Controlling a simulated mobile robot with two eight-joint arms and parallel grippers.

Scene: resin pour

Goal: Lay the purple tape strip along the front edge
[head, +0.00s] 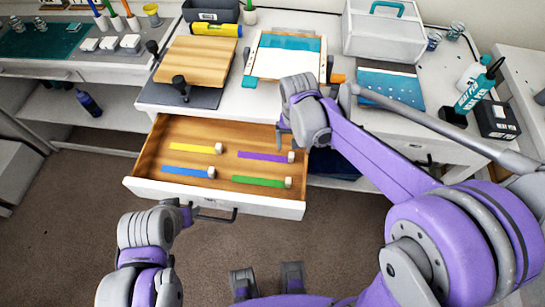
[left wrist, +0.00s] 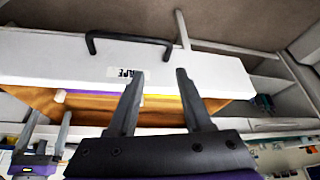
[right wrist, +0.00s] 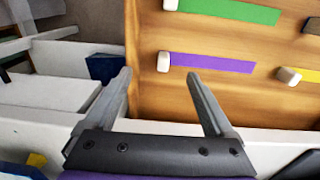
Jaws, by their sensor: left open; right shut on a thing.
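The purple tape strip (head: 262,156) lies flat in the open wooden drawer (head: 160,148), with a pale tab at its right end. In the right wrist view the strip (right wrist: 215,63) and its tab show just beyond the fingertips. My right gripper (right wrist: 160,80) is above the drawer's right side; its fingers are apart, with nothing visible between them. My left gripper (left wrist: 155,75) is open and empty before the drawer front, apart from the dark handle (left wrist: 130,40). A wood-framed board (head: 248,80) with a white and teal surface lies on the worktop.
Yellow (head: 195,148), blue (head: 187,172) and green (head: 258,181) strips share the drawer. A wooden board with dark clamps (head: 195,60) lies left of the framed board. A white box (head: 385,35), a teal bottle (head: 478,88) and a blue mat (head: 390,87) stand right.

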